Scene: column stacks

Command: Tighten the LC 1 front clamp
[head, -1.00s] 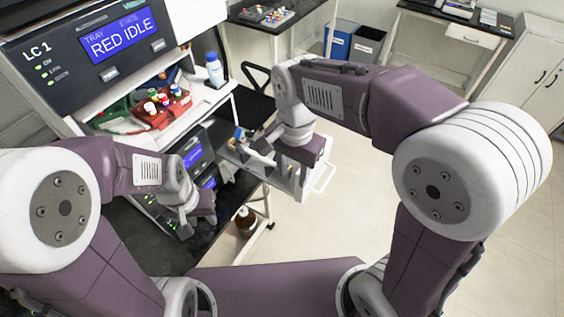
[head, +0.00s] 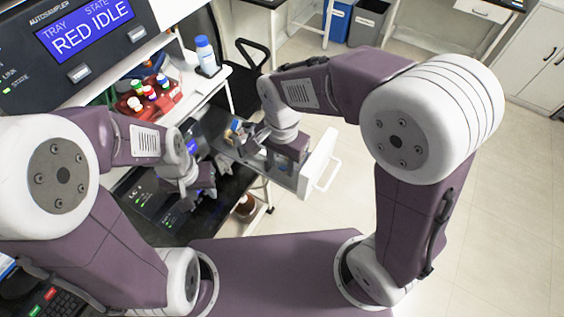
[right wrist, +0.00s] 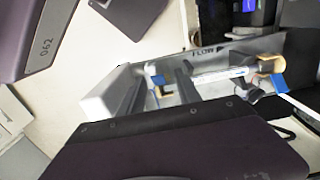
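An open white drawer (head: 317,165) sticks out from the LC 1 stack. In the right wrist view, its wall (right wrist: 208,55) bears a partly legible "FLOW" label. A pale column tube (right wrist: 222,75) lies in it. One yellow and blue clamp (right wrist: 271,66) is at the tube's far end; another (right wrist: 160,84) shows between my right fingers. I cannot tell which is the front clamp. My right gripper (right wrist: 160,92) is over the drawer, fingers apart, with no clear contact. My left gripper (head: 192,192) is low by the stack's dark lower unit; its fingertips are unclear.
The autosampler panel (head: 70,45) reads "RED IDLE". A red vial rack (head: 150,100) and a blue-capped white bottle (head: 205,55) stand on the white shelf. A brown bottle (head: 244,207) is below the drawer. Blue (head: 339,18) and grey (head: 367,22) bins stand behind. Floor at right is clear.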

